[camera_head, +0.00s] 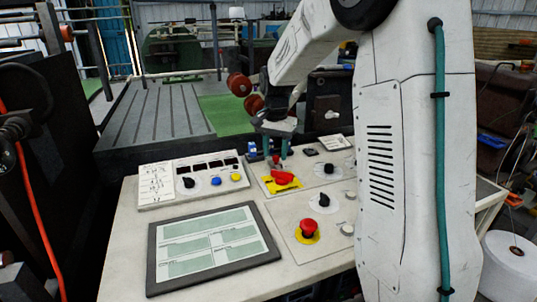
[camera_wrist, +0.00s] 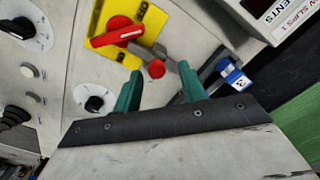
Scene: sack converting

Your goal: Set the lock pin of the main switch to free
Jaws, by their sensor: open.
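The main switch is a red rotary handle (camera_head: 284,178) on a yellow plate; it also shows in the wrist view (camera_wrist: 118,32). Beside the plate is a small red round knob (camera_wrist: 156,69), which looks like the lock pin. My gripper (camera_head: 276,152) is over the panel just behind the switch, pointing down. In the wrist view its teal fingers (camera_wrist: 161,76) are apart with nothing held. The red knob appears between the fingertips; I cannot tell the height gap. Whether the pin is pushed in or out is unclear.
A grey piece with a blue tag (camera_wrist: 231,74) marked 3 lies close to one finger. Black dials (camera_wrist: 95,103) sit on the panel nearby. A red emergency button (camera_head: 307,229) and a framed screen (camera_head: 210,246) are toward the front. A panel with displays (camera_head: 190,180) is at left.

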